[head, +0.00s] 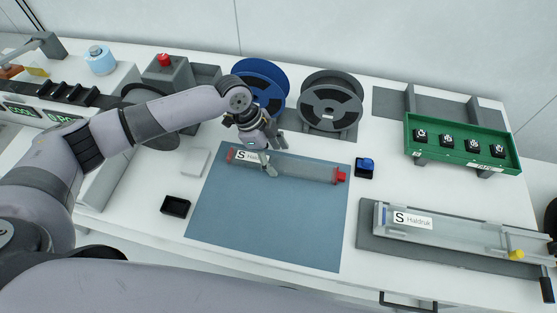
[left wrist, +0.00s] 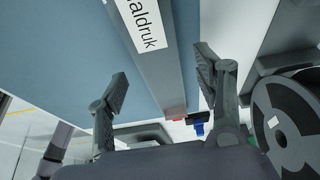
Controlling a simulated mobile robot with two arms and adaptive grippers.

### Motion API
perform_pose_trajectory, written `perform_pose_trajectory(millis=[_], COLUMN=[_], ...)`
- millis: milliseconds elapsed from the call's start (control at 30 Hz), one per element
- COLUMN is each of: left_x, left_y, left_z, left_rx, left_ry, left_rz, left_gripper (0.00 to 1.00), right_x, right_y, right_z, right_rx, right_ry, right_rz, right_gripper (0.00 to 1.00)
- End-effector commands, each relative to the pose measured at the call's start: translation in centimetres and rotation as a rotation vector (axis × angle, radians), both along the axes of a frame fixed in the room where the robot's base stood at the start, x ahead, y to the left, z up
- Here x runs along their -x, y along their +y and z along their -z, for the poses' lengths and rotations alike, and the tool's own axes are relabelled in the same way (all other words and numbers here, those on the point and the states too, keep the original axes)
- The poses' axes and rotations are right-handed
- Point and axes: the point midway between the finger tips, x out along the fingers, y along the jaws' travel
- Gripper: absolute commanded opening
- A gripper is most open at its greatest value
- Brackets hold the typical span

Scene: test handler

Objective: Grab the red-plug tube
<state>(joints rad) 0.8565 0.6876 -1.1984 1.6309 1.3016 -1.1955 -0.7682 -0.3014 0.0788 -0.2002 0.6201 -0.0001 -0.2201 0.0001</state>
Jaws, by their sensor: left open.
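A clear grey tube (head: 305,171) with a red plug (head: 341,177) on its right end lies flat on the blue mat (head: 265,225). A white label marked "S" sits near its left end. My left gripper (head: 272,152) is over the left half of the tube, fingers pointing down and open. In the left wrist view, the tube (left wrist: 175,70) runs between the two spread fingers (left wrist: 163,85), and its red plug (left wrist: 176,113) shows at the far end. I cannot tell whether a finger touches it. My right gripper is out of view.
Blue (head: 262,78) and grey (head: 331,100) reels stand behind the mat. A small blue button box (head: 365,167) is right of the plug. A second labelled tube (head: 450,230) with a yellow part lies at right. A green rack (head: 462,158) stands behind it. The front mat is clear.

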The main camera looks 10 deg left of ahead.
Motion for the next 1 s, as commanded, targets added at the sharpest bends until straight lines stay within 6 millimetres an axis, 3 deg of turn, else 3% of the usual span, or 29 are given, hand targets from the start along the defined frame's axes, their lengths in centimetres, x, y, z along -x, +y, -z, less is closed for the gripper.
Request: perform_pose_trajectory(millis=[133, 400, 1000], left_x=[0.1, 0.1, 0.1], left_y=[-0.5, -0.5, -0.5], left_z=[1.4, 1.7, 1.6], left_rx=[-0.002, -0.001, -0.001], left_ry=[0.003, 0.000, 0.000], left_rz=[-0.001, -0.001, -0.001], left_gripper=[0.62, 0.60, 0.20], right_x=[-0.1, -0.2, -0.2], right_y=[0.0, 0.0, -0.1], right_z=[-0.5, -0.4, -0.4], right_rx=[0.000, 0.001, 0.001], right_ry=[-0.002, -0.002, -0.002], right_rz=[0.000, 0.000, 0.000], right_gripper=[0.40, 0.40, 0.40])
